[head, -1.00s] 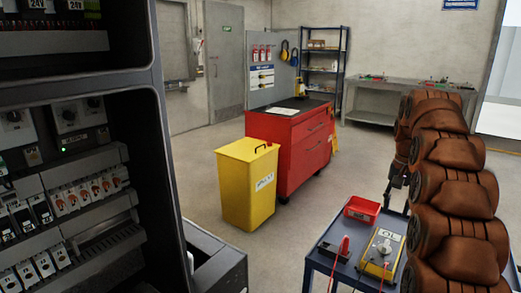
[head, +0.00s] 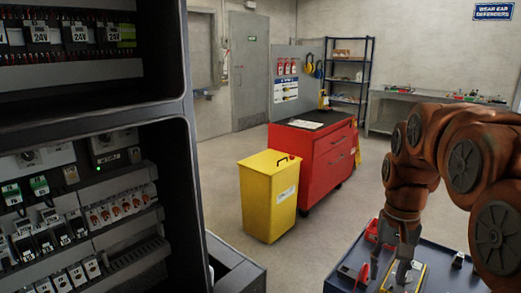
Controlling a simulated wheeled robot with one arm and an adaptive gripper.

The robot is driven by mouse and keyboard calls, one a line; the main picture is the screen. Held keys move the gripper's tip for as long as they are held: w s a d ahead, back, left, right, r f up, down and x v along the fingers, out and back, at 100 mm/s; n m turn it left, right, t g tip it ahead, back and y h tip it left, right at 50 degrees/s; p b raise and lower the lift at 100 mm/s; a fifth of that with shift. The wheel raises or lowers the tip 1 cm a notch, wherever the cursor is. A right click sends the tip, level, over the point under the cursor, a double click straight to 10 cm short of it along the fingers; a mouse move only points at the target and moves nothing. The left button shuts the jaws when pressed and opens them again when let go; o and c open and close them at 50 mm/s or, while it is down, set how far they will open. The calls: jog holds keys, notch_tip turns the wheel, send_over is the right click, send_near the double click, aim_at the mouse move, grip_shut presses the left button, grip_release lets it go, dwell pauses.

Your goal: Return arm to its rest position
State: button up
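My arm shows at the right of the head view as brown, jointed links. It is bent over, with its end pointing down above the blue cart (head: 453,279). My gripper (head: 388,276) is at the lower end of the arm, over the cart top and in front of the yellow instrument (head: 414,280). Its fingers are small, dark and partly cut off by the lower edge, so I cannot tell whether they are open or shut.
An open control cabinet (head: 187,170) fills the left side. A yellow bin (head: 268,197) and a red tool chest (head: 318,160) stand mid-floor. A workbench (head: 380,112) and a shelf rack (head: 347,75) are at the back. Open floor lies between the bin and the cart.

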jog(key=s+a+f+n+p, duration=0.2)
jog(key=s+a, duration=0.2)
jog(key=s, duration=0.7)
jog(key=s+a+f+n+p, duration=0.2)
jog(key=s+a, duration=0.1)
jog(key=s, duration=0.9)
jog(key=shift+a+f+g+p, duration=0.15)
jog(key=shift+a+g+p, duration=0.2)
jog(key=shift+a+g, duration=0.05)
